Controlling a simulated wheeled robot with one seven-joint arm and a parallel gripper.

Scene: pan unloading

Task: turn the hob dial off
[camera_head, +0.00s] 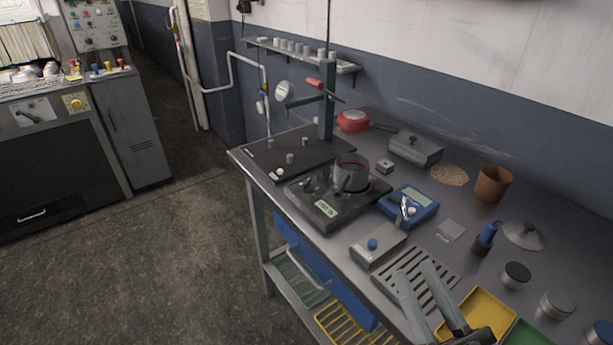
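The hob looks to be a dark flat unit (345,211) with a label on its front, near the middle of the bench. A grey pot (352,173) with dark red contents stands on it. A small knob-like part (308,185) shows at the hob's left; I cannot tell its setting. In front of the hob is a grey box (366,256) with a blue knob (373,244); I cannot tell which knob is the hob dial. My gripper (415,270) is at the lower right, over the slotted grate. Its two grey fingers are apart, with nothing seen between them.
A blue meter (408,213) stands right of the hob. A slotted grate (393,270) and a yellow tray (483,306) are near my gripper. A red pan (353,120), a grey lidded box (415,150), and a brown cup (493,184) stand farther back. An upright post (327,110) rises behind the pot.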

